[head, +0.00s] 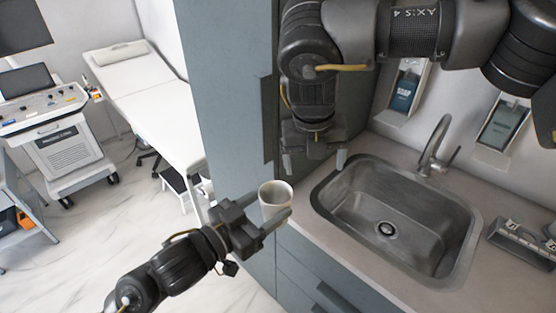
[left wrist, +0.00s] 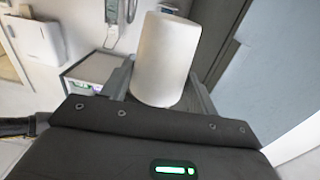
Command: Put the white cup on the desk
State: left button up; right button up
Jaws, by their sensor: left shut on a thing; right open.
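The white cup (head: 275,194) is held in my left gripper (head: 268,207), at the near left corner of the sink counter in the head view. The cup is upright or nearly so, its open rim facing up. In the left wrist view the cup (left wrist: 167,60) stands between the fingers of my left gripper (left wrist: 165,88). My right gripper (head: 314,160) hangs open and empty above the back left of the counter, left of the sink. I see no clear desk in these views.
A steel sink (head: 390,225) with a faucet (head: 434,145) is set in the counter (head: 305,245). A tall grey cabinet (head: 228,90) stands left of it. A white exam bed (head: 150,95) and a medical cart (head: 62,140) are farther left, with open floor between.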

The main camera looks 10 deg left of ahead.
aim_at(275, 206)
pick_arm(q)
jog(key=shift+a, duration=0.1)
pick_arm(e)
jog(key=s+a+r+n+g+y, duration=0.1)
jog(key=s+a+r+n+g, duration=0.1)
jog(key=s+a+r+n, duration=0.45)
jog(key=shift+m, duration=0.65)
jog(key=f, duration=0.9)
jog(key=a+f, duration=0.1)
jog(key=f, duration=0.4)
jog(key=shift+w+f, duration=0.25)
jog(key=shift+w, duration=0.1)
jog(key=c, duration=1)
pick_arm(q)
jog(key=o, duration=1.1)
jog(key=shift+c, duration=0.2)
pick_arm(e)
jog(key=shift+c, duration=0.4)
